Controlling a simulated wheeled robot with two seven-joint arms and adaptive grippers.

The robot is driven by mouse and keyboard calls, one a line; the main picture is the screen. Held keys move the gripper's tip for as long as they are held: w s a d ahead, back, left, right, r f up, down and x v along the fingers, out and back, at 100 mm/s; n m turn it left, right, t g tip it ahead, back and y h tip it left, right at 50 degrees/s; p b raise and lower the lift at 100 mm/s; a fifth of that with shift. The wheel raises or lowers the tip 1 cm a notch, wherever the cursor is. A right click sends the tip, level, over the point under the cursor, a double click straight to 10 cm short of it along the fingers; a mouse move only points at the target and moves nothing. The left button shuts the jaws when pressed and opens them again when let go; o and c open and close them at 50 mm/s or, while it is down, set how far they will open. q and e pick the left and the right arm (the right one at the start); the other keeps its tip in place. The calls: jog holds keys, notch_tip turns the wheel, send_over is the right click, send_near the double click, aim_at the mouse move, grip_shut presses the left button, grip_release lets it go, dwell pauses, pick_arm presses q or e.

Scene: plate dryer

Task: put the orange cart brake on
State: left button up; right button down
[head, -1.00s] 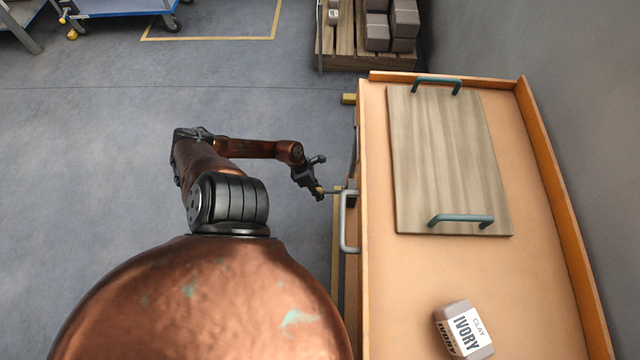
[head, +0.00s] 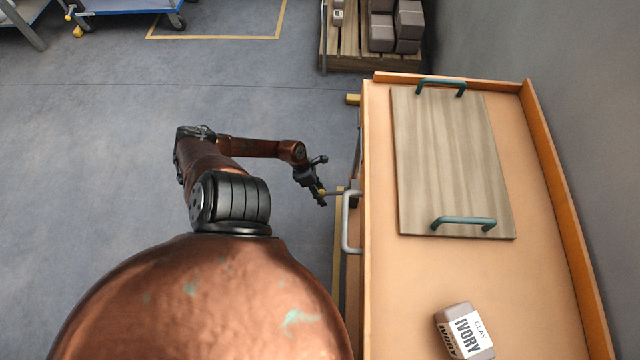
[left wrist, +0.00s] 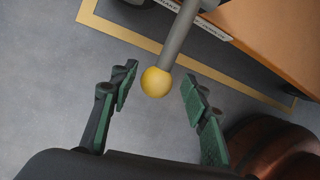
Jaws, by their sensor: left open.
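The orange cart (head: 420,270) stands at the right in the head view, with a grey push handle (head: 347,222) on its left side. A grey brake lever with a yellow ball knob (left wrist: 156,82) sticks out from the cart's side; the knob also shows small in the head view (head: 322,192). My left gripper (left wrist: 156,88) is open, with its green-padded fingers on either side of the knob in the left wrist view and a visible gap to each. In the head view the left gripper (head: 320,194) is beside the cart's left edge. My right gripper is not in view.
A wooden board (head: 450,160) with two teal handles and a clay block labelled IVORY (head: 463,330) lie on the cart. A pallet with blocks (head: 350,55) stands behind it. A blue cart (head: 125,6) is far left. Floor at left is clear.

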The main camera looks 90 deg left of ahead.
pick_arm(q)
jog(key=shift+r, duration=0.15)
jog(key=v, duration=1.1)
jog(key=shift+s+a+r, duration=0.15)
jog(key=shift+r, duration=0.15)
